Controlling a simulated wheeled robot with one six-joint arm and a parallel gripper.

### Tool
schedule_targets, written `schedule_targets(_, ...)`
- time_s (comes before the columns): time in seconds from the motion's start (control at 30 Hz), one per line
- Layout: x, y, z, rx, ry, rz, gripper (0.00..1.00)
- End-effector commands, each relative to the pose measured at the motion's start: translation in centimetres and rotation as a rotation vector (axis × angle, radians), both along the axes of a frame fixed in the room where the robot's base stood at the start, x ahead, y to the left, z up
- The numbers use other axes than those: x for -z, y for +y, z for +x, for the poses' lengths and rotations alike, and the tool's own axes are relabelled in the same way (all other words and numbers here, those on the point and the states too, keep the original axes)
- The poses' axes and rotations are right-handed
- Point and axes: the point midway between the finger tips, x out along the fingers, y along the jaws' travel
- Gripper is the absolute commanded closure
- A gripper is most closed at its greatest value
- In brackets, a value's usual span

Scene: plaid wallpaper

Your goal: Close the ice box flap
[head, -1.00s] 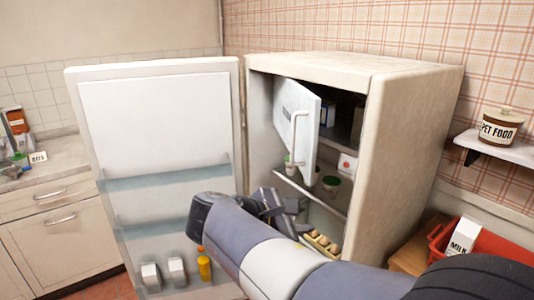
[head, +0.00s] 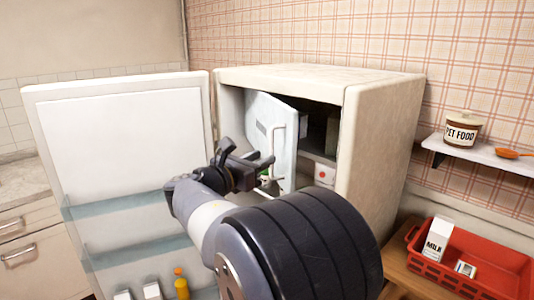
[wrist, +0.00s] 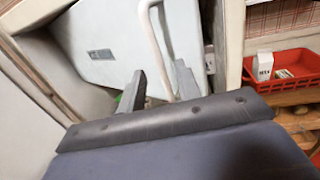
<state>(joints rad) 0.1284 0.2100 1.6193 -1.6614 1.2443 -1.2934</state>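The ice box flap (head: 270,131) is a pale panel inside the upper part of the open fridge (head: 384,145). It stands ajar, swung outward, with its right edge toward me and a dark gap behind it. The flap (wrist: 105,50) and handle (wrist: 156,45) also show in the wrist view. My gripper (head: 268,169) is in front of the flap's lower part, near the handle. In the wrist view my gripper (wrist: 160,88) has its fingers apart, with the handle's lower end appearing between them. Contact cannot be told.
The fridge door (head: 130,150) stands wide open at left, with bottles on its lower shelf. A red crate (head: 480,265) with a milk carton (head: 437,238) sits at right. A wall shelf (head: 480,153) holds a pet food jar (head: 461,130).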

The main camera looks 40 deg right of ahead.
Motion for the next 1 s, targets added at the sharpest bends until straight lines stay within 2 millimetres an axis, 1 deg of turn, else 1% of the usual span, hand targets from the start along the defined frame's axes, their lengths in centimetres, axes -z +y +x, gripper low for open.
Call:
schedule_targets(0.03,-0.1,-0.9,0.1,0.004,0.001,0.0,0.68)
schedule_targets(0.1,-0.1,-1.7,0.3,0.004,-0.001,0.0,0.68)
schedule_targets(0.23,0.0,-2.8,0.5,0.002,-0.001,0.001,0.68)
schedule_targets(0.4,0.0,-3.2,0.7,0.0,0.0,0.001,0.68)
schedule_targets(0.6,0.0,-3.1,0.7,0.0,-0.001,0.001,0.68)
schedule_targets(1.0,0.0,-3.1,0.6,0.0,-0.001,0.001,1.0)
